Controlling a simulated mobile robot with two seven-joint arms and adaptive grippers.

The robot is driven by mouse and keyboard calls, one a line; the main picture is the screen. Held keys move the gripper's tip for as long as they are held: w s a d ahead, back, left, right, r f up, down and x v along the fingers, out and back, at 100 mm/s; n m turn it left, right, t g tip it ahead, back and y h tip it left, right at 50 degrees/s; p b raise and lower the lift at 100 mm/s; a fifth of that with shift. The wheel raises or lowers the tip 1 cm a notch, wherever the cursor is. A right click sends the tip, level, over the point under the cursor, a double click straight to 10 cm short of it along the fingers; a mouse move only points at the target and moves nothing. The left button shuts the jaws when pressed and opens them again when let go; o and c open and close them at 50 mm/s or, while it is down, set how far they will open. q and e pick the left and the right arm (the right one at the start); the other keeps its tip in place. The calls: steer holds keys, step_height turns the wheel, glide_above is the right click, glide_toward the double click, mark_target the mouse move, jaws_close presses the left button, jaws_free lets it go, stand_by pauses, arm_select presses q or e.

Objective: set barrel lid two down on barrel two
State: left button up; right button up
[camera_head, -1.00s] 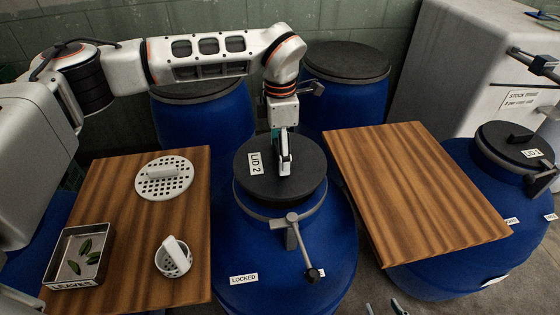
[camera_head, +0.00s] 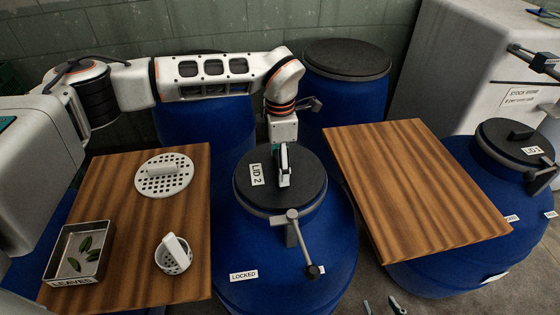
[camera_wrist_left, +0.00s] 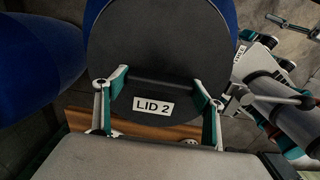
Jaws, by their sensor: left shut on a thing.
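Barrel lid two (camera_head: 310,175) is a dark round lid with a LID 2 label. It lies level at the mouth of blue barrel two (camera_head: 335,235), inside or just at the grey clamp ring; whether it is fully seated I cannot tell. My left gripper (camera_head: 284,178) is shut on the lid's raised bar handle. The lid also shows in the left wrist view (camera_wrist_left: 160,50), with my left gripper (camera_wrist_left: 160,88) at both ends of the bar. My right gripper (camera_head: 384,306) shows only its fingertips at the bottom edge, apart and empty.
A clamp lever (camera_head: 298,240) hangs at barrel two's front, right of a LOCKED label (camera_head: 243,276). Wooden boards stand left (camera_head: 120,225) and right (camera_head: 420,190); the right one is bare. A leaf tray (camera_head: 104,262) and perforated disc (camera_head: 164,181) sit left. Lid one (camera_head: 510,135) is far right.

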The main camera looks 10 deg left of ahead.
arm_select(q)
steer(key=o, duration=1.3)
steer(key=shift+c, duration=0.2)
steer(key=shift+o, duration=0.6)
arm_select(e)
steer(key=shift+r, duration=0.1)
steer(key=shift+d, duration=0.1)
arm_select(q)
steer(key=shift+r, duration=0.2)
step_height(320, 180, up, 4)
steer(key=shift+w+f, duration=0.1)
steer(key=shift+f, duration=0.1)
step_height(320, 180, up, 9)
steer(key=shift+b, duration=0.45)
arm_select(e)
steer(key=shift+w+a, duration=0.2)
